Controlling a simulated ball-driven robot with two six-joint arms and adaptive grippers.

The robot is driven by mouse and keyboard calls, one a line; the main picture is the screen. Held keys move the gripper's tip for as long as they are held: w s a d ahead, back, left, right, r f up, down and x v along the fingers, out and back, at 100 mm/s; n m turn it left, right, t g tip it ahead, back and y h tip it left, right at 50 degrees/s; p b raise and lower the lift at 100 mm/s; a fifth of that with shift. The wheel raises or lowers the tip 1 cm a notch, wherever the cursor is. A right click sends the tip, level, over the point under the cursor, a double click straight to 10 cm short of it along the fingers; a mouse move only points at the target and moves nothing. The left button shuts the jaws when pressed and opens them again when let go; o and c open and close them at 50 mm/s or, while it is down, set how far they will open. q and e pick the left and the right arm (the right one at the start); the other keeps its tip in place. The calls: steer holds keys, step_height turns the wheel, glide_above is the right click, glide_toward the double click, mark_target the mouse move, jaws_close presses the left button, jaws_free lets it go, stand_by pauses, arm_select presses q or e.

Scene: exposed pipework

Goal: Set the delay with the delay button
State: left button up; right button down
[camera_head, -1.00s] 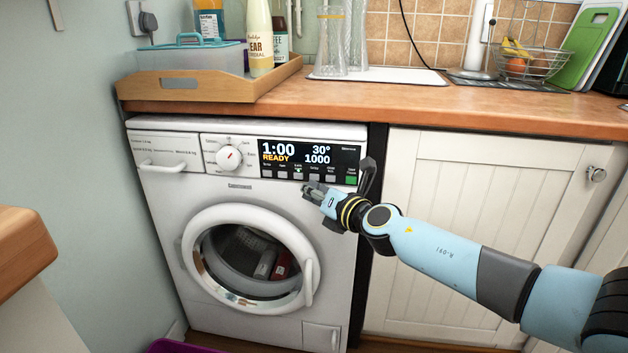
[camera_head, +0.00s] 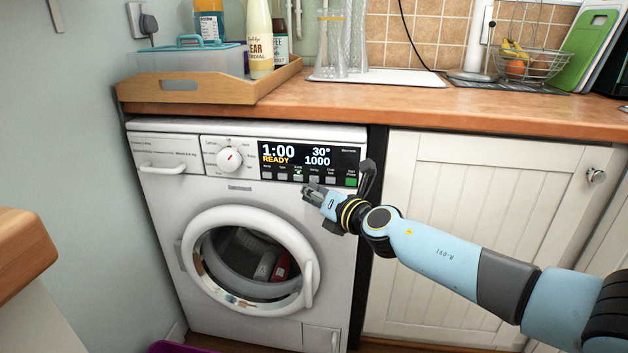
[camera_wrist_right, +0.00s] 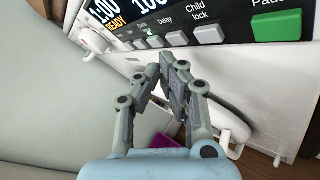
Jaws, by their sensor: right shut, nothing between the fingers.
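The delay button (camera_head: 314,178) is a small grey key under the "Delay" label on the washing machine's (camera_head: 330,235) panel. It also shows in the right wrist view (camera_wrist_right: 177,39), between the extra button (camera_wrist_right: 150,43) and the child lock button (camera_wrist_right: 211,35). The display (camera_head: 290,154) reads 1:00, READY, 30° and 1000. My right gripper (camera_head: 307,190) is shut and empty, just below the delay button. In the wrist view its fingertips (camera_wrist_right: 164,66) point toward the machine's white front below the button row; I cannot tell whether they touch it. My left gripper is not in view.
A green start/pause button (camera_head: 351,181) is at the right end of the row. The dial (camera_head: 229,158) is left of the display. The round door (camera_head: 247,215) is below, and the wooden worktop (camera_head: 400,97) runs above. A white cupboard (camera_head: 480,200) stands to the right.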

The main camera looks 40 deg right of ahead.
steer(key=shift+w+d, duration=0.1)
steer(key=shift+w, duration=0.05)
steer(key=shift+w+d, duration=0.15)
steer(key=shift+d, duration=0.05)
stand_by(0.3)
steer(key=shift+w+d+b, duration=0.25)
steer(key=shift+d+b, duration=0.05)
stand_by(0.6)
stand_by(0.4)
steer(key=shift+s+a+p, duration=0.3)
steer(key=shift+s+a, duration=0.25)
steer(key=shift+a, duration=0.05)
steer(key=s+a+p, duration=0.1)
steer(key=s+a, duration=0.2)
steer(key=a, duration=0.1)
steer(key=shift+s, duration=0.15)
